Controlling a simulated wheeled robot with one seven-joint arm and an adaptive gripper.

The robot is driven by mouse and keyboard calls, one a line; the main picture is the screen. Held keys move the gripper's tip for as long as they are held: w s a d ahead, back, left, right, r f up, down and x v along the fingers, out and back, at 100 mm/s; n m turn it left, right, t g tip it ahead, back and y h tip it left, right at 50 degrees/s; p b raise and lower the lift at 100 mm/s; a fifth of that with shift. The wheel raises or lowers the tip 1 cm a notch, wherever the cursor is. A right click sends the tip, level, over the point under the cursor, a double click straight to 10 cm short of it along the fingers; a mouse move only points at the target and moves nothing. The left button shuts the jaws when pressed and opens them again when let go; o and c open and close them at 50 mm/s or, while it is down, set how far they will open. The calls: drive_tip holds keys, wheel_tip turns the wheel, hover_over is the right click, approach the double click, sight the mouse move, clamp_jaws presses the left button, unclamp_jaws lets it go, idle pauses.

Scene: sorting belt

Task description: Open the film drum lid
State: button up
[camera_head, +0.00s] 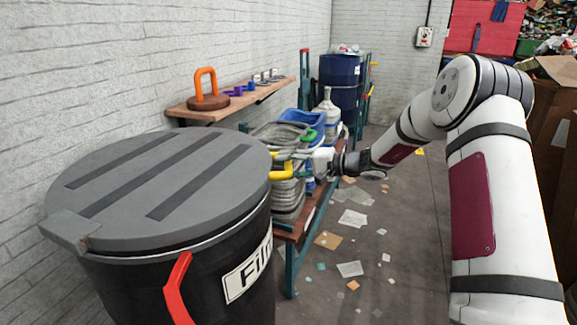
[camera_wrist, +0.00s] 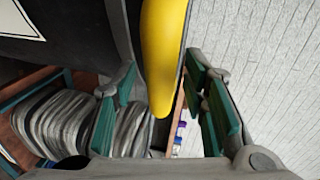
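The film drum (camera_head: 150,290) is a large black drum at the left of the head view, with a white "Film" label. Its round grey lid (camera_head: 215,150) lies flat on top and looks shut. A yellow handle (camera_head: 283,172) sticks out at the lid's right side. My gripper (camera_head: 303,160) is beside this handle, reaching in from the right. In the wrist view the yellow handle (camera_wrist: 160,55) lies between the open green-padded fingers of my gripper (camera_wrist: 162,88). Gaps show on both sides, so the fingers do not clamp it.
A red handle (camera_head: 177,288) is on the drum's front. Behind my gripper, a bench (camera_head: 312,205) holds stacked grey reels and a blue crate (camera_head: 303,122). A wall shelf (camera_head: 225,107) carries an orange-handled object. The floor right of the bench has scattered scraps.

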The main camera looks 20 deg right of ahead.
drive_tip(key=shift+c, duration=0.6)
clamp_jaws()
drive_tip(key=shift+r, duration=0.1)
drive_tip(key=shift+n+t, duration=0.3)
drive_tip(key=shift+n, duration=0.5)
drive_tip(key=r, duration=0.8)
drive_tip(key=shift+s+a+p, duration=0.25)
drive_tip(key=shift+s+p, duration=0.05)
drive_tip(key=shift+s, duration=0.05)
drive_tip(key=s+a+r+n+t+b, duration=0.1)
drive_tip(key=s+a+r+n+b, duration=0.25)
drive_tip(key=r, duration=0.85)
drive_tip(key=s+a+r+n+t+b, duration=0.1)
drive_tip(key=s+a+r+n, duration=0.2)
drive_tip(key=s+a+r, duration=0.55)
drive_tip(key=s+a+r+n+b, duration=0.3)
drive_tip(key=s+a+r+b, duration=0.1)
drive_tip(key=s, duration=0.5)
drive_tip(key=s+a+r+n+t+b, duration=0.1)
drive_tip(key=s+a+r+n+b, duration=0.1)
drive_tip(key=s+a+r+b, duration=0.2)
drive_tip(key=s+a+r+n+b, duration=0.3)
drive_tip(key=s+a+r, duration=0.3)
drive_tip(key=s, duration=0.9)
drive_tip(key=a+b, duration=0.1)
drive_tip(key=a, duration=0.2)
drive_tip(key=shift+r+n+t+b, duration=0.3)
drive_tip(key=shift+n+t+b, duration=0.05)
drive_tip(key=shift+t, duration=0.05)
